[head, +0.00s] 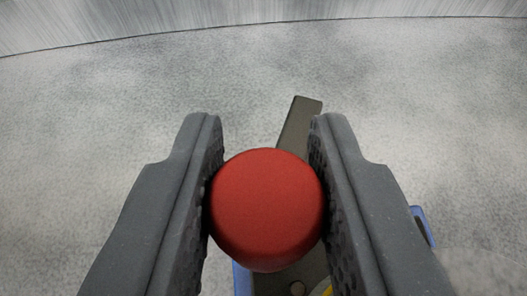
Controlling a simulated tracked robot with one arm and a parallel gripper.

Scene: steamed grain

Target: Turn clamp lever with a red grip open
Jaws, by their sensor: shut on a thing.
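The red grip (266,208) of the clamp lever is in the lower middle of the head view, seen end-on as a rounded knob. My gripper (266,190) is shut on it, with one dark grey finger touching each side. A dark flat bar (301,119) shows beyond the grip, slanting up and to the right between the fingertips. The grip and my fingers hide most of the lever and its pivot. I cannot tell the lever's angle from this view.
A blue part (422,224) shows at the right behind my right finger, and more blue and a bit of yellow show below the grip. A mottled grey surface fills the background, clear on both sides. A dark curved line crosses it near the top.

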